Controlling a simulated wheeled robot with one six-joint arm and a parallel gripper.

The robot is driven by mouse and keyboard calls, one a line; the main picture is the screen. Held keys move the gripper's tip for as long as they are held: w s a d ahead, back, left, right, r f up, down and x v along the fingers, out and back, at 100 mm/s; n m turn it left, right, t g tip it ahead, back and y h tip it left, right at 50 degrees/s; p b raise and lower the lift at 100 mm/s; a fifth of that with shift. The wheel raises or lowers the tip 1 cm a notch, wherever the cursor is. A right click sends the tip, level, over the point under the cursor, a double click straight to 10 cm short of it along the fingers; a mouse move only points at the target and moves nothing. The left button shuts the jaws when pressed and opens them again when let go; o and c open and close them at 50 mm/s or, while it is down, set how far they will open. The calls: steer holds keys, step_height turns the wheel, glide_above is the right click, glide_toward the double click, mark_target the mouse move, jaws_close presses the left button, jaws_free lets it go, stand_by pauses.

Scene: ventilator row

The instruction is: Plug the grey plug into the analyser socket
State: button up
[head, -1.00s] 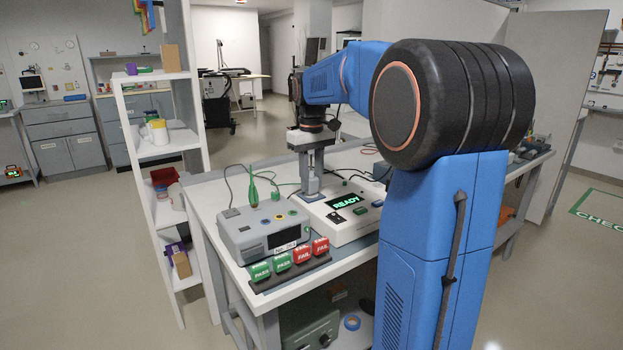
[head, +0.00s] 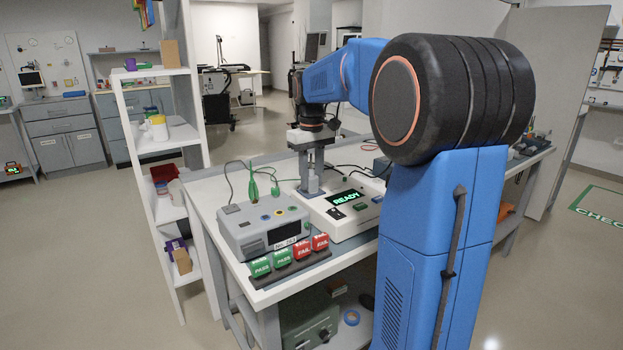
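The analyser, a white box with a lit green READY display (head: 349,199), stands on the white bench. My gripper (head: 313,188) points down at the analyser's back left part. A small light grey piece (head: 313,184) shows between its fingertips. It may be the grey plug, but it is too small to be sure, and I cannot tell whether the fingers press on it. The socket is not visible; the gripper covers that area.
A grey instrument box (head: 262,229) with a green clip lead stands left of the analyser. PASS and FAIL blocks (head: 290,258) line the front edge. Dark cables lie behind. A white shelf (head: 160,140) stands to the left. My arm hides the bench's right part.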

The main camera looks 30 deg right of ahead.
mark_target(311, 170)
steer(key=o, duration=0.4)
steer(key=shift+r, duration=0.1)
step_height(311, 170, up, 17)
steer(key=s+a+f+t, duration=0.1)
steer(key=s+a+f, duration=0.4)
steer(key=s, duration=0.2)
steer(key=s+a+f+t, duration=0.1)
steer(key=s+a+f, duration=0.4)
steer(key=s, duration=0.3)
steer(key=s+a+f+t, duration=0.1)
steer(key=s+a+f, duration=0.1)
steer(key=s+f, duration=0.3)
steer(key=s+a+f+t, duration=0.1)
steer(key=s+a+f, duration=0.1)
steer(key=s+f, duration=0.3)
steer(key=s+a+f, duration=0.1)
steer(key=s+f, duration=0.4)
steer(key=f, duration=0.3)
steer(key=shift+a+f+t, duration=0.15)
steer(key=shift+a+t, duration=0.25)
stand_by(0.5)
